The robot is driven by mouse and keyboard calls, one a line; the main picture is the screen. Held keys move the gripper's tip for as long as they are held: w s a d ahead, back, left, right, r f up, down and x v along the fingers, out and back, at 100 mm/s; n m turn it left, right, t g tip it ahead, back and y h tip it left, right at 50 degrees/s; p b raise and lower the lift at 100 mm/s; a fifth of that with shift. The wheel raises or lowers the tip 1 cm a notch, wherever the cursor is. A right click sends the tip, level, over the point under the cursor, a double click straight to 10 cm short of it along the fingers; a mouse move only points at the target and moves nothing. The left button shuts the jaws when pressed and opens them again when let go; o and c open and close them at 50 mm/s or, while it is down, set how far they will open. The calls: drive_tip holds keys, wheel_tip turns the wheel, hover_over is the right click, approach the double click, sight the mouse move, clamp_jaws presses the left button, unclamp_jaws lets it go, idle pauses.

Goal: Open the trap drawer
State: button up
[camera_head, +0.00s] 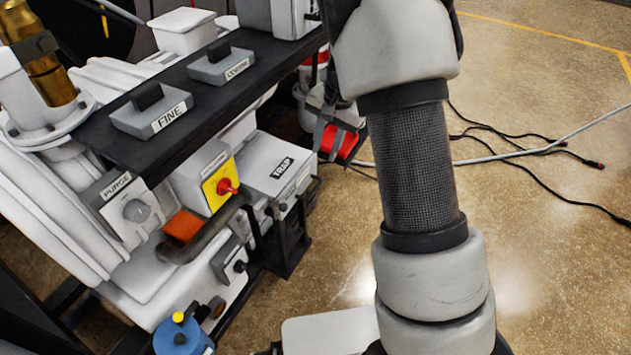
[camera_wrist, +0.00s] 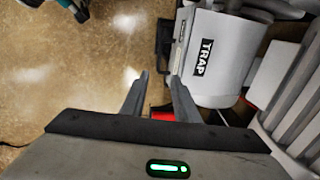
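The trap drawer (camera_head: 280,165) is a light grey box labelled TRAP, low on the furnace's side in the head view. It also shows at the upper right of the wrist view (camera_wrist: 224,62). A black handle-like piece (camera_wrist: 165,38) sits at its left side in the wrist view. I cannot tell whether the drawer is pulled out at all. My gripper (camera_wrist: 158,75) is open and empty, with a gap between its fingertips. In the wrist view the fingers point toward the black piece and appear apart from it.
Above the drawer is a dark shelf with FINE (camera_head: 155,110) and COARSE (camera_head: 222,64) boxes. Left of the drawer are a yellow panel with a red knob (camera_head: 226,187) and the PURGE box (camera_head: 125,208). Cables (camera_head: 530,150) lie on the floor at right.

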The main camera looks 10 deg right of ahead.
sight(315, 188)
drive_tip(key=f+b, duration=0.1)
drive_tip(key=f, duration=0.4)
drive_tip(key=w+a+f+b, duration=0.1)
drive_tip(key=f, duration=0.3)
drive_tip(key=a+f, duration=0.1)
drive_tip(key=f, duration=0.4)
drive_tip(key=shift+w+f+b, duration=0.3)
drive_tip(key=shift+f+b, duration=0.05)
drive_tip(key=shift+b, duration=0.05)
clamp_jaws()
